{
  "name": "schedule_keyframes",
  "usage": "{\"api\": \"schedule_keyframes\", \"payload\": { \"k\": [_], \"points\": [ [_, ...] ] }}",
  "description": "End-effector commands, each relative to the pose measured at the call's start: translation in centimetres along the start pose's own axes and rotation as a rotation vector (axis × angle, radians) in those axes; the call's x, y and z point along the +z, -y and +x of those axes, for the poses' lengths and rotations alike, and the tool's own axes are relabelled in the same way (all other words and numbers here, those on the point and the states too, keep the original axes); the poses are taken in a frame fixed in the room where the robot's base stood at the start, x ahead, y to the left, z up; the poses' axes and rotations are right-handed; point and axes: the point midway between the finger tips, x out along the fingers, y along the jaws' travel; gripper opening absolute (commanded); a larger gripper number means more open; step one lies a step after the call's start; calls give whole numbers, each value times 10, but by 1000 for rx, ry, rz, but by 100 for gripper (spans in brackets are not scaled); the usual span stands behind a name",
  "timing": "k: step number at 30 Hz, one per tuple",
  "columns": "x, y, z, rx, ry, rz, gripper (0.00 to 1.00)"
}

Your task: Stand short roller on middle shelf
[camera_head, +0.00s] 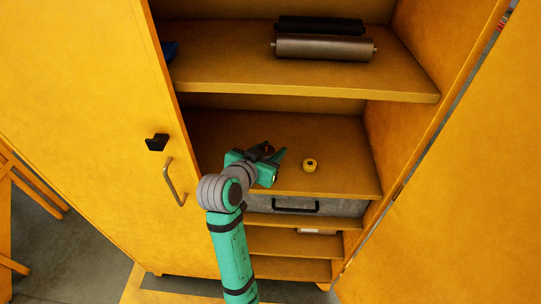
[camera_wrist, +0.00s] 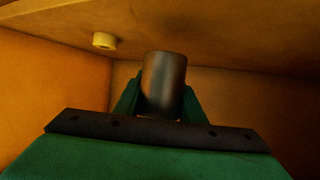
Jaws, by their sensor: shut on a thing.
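My gripper (camera_head: 268,158) is inside the yellow cabinet, low over the left part of the middle shelf (camera_head: 345,180). It is shut on the short roller, whose dark end (camera_head: 267,148) shows between the jaws in the head view. In the wrist view the short roller (camera_wrist: 163,82) is a dark metallic cylinder between the green fingers, its axis about square to the shelf. That view is upside down, with the shelf surface along the top. I cannot tell whether the roller's end touches the shelf.
A small yellow ring-shaped thing (camera_head: 310,165) stands on the middle shelf right of my gripper. A long steel roller (camera_head: 325,48) and a black roller (camera_head: 318,25) lie on the upper shelf (camera_head: 290,80). A grey case (camera_head: 340,207) sits below.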

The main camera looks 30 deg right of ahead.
Motion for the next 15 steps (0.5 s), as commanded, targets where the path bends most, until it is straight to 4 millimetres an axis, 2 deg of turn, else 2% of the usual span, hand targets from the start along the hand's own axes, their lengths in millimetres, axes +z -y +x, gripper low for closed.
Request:
{"api": "schedule_keyframes", "payload": {
  "k": [6,15],
  "points": [
    [27,0,12,0,1,-3,0],
    [29,1,13,-2,-2,0,0]
  ]
}}
